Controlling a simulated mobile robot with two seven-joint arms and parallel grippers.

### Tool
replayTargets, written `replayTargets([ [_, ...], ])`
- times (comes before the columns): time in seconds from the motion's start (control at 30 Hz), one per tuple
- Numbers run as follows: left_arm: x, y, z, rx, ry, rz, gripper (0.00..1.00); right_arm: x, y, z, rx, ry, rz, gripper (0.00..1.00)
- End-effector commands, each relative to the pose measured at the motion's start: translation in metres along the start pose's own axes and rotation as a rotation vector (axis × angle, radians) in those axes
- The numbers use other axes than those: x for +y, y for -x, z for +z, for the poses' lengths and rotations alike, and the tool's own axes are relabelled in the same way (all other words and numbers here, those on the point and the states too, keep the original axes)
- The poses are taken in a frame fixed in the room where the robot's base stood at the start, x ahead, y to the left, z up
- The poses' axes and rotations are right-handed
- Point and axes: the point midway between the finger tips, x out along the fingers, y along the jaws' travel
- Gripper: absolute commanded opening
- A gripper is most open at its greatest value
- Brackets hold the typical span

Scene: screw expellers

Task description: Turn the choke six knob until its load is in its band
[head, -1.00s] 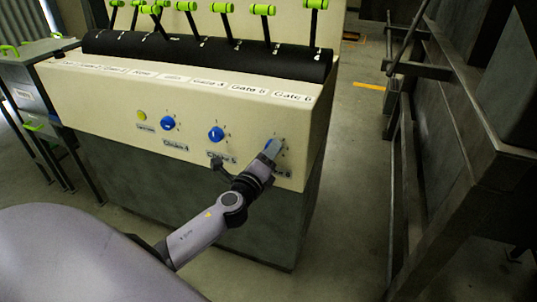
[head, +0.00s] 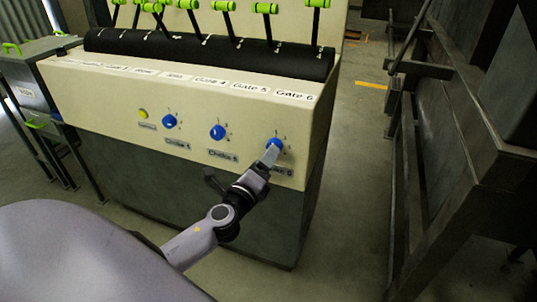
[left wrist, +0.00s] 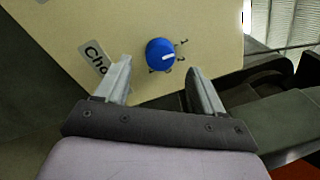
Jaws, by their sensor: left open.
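The choke six knob (head: 275,144) is a round blue knob with a white pointer line, at the right end of the cream panel's front. In the left wrist view the knob (left wrist: 160,53) shows whole, with small scale marks beside it. My left gripper (head: 270,156) is just in front of and below the knob in the head view. In the left wrist view its two fingers (left wrist: 164,75) are apart and empty, with the knob beyond and between their tips. The label under the knob is partly hidden by the gripper. No load readout shows. My right gripper is not in view.
Two more blue knobs, one over the Choke 5 label (head: 217,132) and one farther left (head: 169,121), and a yellow button (head: 143,113) sit on the same panel. Green-handled levers (head: 265,8) stand above. Dark steel framing (head: 450,150) stands right, across a floor gap.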

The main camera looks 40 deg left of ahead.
Motion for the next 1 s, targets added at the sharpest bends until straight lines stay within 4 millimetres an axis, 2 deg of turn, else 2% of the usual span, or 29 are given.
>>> replayTargets([
  [0.1,0.001,0.015,0.0,0.001,0.001,0.001,0.68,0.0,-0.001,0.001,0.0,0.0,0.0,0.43],
  [0.3,0.0,0.029,0.0,0.0,0.002,0.0,0.68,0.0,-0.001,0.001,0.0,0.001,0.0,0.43],
  [0.9,0.0,0.031,0.0,0.0,0.003,0.001,0.68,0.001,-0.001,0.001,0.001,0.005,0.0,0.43],
  [1.0,0.004,0.035,-0.005,0.012,0.046,0.018,0.68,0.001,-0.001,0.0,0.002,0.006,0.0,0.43],
])
